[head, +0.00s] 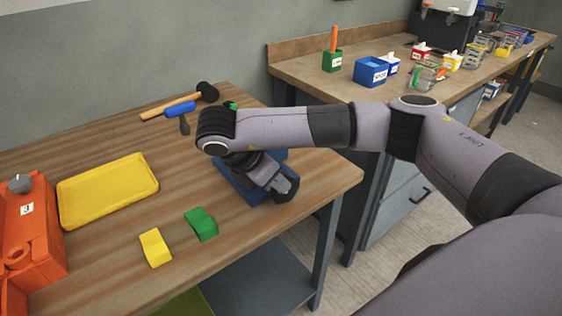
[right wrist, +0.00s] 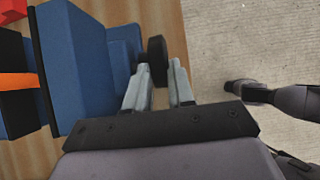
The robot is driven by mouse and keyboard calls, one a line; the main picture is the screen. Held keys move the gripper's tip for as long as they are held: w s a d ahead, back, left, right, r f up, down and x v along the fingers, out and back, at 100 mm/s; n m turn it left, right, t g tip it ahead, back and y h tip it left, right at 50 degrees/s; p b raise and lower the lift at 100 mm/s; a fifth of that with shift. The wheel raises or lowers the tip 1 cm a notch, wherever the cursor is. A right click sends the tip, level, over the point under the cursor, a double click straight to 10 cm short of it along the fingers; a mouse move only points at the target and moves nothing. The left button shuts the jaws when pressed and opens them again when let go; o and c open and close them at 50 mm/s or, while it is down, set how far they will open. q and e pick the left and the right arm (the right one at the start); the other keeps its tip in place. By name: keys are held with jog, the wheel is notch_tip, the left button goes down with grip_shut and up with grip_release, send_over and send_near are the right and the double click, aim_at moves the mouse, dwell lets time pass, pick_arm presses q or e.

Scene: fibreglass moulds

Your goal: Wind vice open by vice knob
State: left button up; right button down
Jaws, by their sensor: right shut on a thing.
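The blue vice (head: 232,184) sits near the right edge of the wooden workbench, partly hidden under my right arm. In the right wrist view the vice (right wrist: 85,65) fills the left side. My left gripper is not in view.
The workbench (head: 110,125) also holds a yellow tray (head: 110,188), yellow block (head: 155,248), green block (head: 202,224), blue-headed tool (head: 180,108), black-headed mallet (head: 175,103) and orange machine (head: 30,240). A second bench (head: 310,75) with small bins stands behind my right arm.

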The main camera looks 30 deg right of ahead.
aim_at(273, 192)
jog(key=a+h+p, duration=0.1)
jog(key=h+p, duration=0.2)
jog(key=shift+a, duration=0.1)
jog(key=shift+a+f+h+p, duration=0.15)
jog(key=shift+f+h+p, duration=0.05)
jog(key=shift+h+p, duration=0.2)
jog(key=shift+a+f+t+h+p, duration=0.15)
jog(key=shift+f+h, duration=0.15)
jog(key=shift+h, duration=0.3)
jog(key=shift+a+f+t+h+p, duration=0.15)
jog(key=shift+f+h, duration=0.15)
jog(key=shift+h, duration=0.3)
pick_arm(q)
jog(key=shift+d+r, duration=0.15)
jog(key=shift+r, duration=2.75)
pick_arm(e)
jog(key=shift+a+f+h, duration=0.15)
jog(key=shift+f+h, duration=0.4)
jog(key=shift+h, duration=0.65)
jog(key=shift+s+f, duration=0.1)
jog(key=c, duration=1)
grip_release()
jog(key=shift+o, duration=0.2)
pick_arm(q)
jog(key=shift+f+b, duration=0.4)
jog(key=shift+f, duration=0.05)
pick_arm(e)
jog(key=shift+v, duration=3.55)
